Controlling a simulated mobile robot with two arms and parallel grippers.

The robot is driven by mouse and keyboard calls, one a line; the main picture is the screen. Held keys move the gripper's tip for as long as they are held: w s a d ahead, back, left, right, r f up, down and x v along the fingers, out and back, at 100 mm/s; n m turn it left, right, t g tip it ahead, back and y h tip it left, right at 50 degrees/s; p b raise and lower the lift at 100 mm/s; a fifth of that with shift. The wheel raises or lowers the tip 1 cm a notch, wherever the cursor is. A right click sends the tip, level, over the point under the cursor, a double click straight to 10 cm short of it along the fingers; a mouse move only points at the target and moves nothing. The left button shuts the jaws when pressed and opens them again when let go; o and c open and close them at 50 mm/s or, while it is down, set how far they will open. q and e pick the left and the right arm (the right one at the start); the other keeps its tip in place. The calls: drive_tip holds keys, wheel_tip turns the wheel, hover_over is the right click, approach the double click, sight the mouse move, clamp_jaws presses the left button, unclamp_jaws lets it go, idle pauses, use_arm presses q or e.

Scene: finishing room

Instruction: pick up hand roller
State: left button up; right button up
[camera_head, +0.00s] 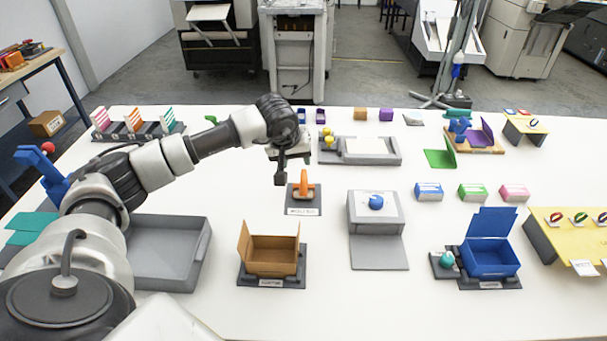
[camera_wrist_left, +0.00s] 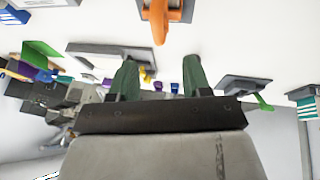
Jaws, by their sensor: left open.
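The orange hand roller (camera_head: 303,188) stands on a small dark labelled base (camera_head: 303,211) near the middle of the white table. In the left wrist view the orange roller (camera_wrist_left: 159,16) shows at the top edge, partly cut off. My left gripper (camera_head: 281,178) points down just left of and behind the roller in the head view, apart from it. In the left wrist view its two fingers (camera_wrist_left: 161,75) are spread with nothing between them. My right gripper is in neither view.
A brown open box (camera_head: 270,255) stands in front of the roller, with a grey sloped stand (camera_head: 378,245) to its right. A grey tray (camera_head: 165,255) lies at left, partly behind my arm. A grey tray with a white pad (camera_head: 372,149) lies behind. White table around the roller is clear.

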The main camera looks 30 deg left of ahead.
sight(303, 175)
use_arm(q)
drive_tip(key=x, duration=0.3)
drive_tip(key=shift+s+d+f+p, duration=0.1)
drive_tip(key=shift+s+d+p, duration=0.05)
drive_tip(key=shift+d+p, duration=0.15)
drive_tip(key=shift+w+a+f, duration=0.1)
drive_tip(key=shift+w+f, duration=0.1)
drive_tip(key=shift+f, duration=0.15)
drive_tip(key=p+x, duration=0.2)
drive_tip(key=x, duration=0.2)
drive_tip(key=shift+w+f, duration=0.2)
drive_tip(key=shift+f, duration=0.3)
drive_tip(key=shift+c, duration=1.2)
clamp_jaws()
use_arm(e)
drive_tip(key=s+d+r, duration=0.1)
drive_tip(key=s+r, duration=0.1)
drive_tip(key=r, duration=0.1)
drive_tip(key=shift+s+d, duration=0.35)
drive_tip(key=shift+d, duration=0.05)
